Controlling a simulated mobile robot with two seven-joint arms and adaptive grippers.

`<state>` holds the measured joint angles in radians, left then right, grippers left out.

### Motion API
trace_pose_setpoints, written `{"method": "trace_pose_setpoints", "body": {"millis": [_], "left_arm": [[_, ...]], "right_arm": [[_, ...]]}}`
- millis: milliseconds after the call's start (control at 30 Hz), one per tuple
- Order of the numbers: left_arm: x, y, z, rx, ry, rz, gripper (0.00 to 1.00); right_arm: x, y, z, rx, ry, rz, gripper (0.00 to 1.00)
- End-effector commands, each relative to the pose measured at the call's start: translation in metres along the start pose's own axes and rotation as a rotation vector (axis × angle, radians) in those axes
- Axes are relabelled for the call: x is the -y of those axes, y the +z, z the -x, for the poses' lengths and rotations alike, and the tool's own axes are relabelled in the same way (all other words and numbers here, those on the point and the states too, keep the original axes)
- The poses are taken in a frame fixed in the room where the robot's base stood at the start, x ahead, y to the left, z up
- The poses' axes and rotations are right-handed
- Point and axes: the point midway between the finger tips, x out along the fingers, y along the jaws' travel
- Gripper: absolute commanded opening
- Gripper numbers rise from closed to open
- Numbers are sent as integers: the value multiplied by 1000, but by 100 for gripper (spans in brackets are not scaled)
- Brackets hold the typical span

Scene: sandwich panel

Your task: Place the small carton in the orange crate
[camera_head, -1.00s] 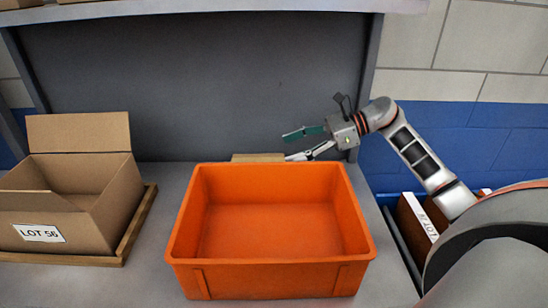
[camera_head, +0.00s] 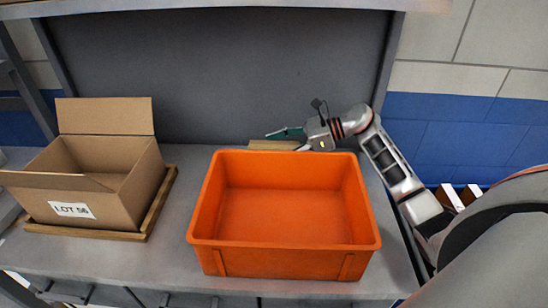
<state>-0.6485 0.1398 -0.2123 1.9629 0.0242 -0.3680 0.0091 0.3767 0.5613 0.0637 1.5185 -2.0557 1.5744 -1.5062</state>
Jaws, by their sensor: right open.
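The orange crate (camera_head: 285,262) stands empty on the grey worktop. A flat-looking tan thing (camera_head: 272,145) shows just behind its back rim. It may be the small carton, but the crate hides most of it, so I cannot tell. My right gripper (camera_head: 283,141) is behind the crate, reaching in from the right with its fingers apart. Its green-tinted upper finger is above the tan thing, and its lower finger is partly hidden by the crate rim. I cannot tell whether it touches the tan thing. My left gripper is out of view.
An open cardboard box (camera_head: 118,195) labelled LOT 56 sits on a wooden board (camera_head: 160,207) left of the crate. A grey back panel (camera_head: 230,70) rises behind the worktop. White-and-brown boxes (camera_head: 460,195) show at the right beyond the worktop. A narrow worktop strip (camera_head: 190,185) is bare.

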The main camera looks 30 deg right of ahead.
Motion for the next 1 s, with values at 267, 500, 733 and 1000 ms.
{"method": "trace_pose_setpoints", "body": {"millis": [267, 500, 733, 1000], "left_arm": [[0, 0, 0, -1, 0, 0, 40], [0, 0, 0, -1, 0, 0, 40], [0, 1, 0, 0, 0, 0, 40], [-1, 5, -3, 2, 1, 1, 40]], "right_arm": [[0, 0, 0, 0, 0, 0, 40], [0, 0, 0, 0, 0, 1, 19], [0, 3, 2, 0, -1, 2, 19], [0, 29, 13, -1, -1, 6, 19]]}}
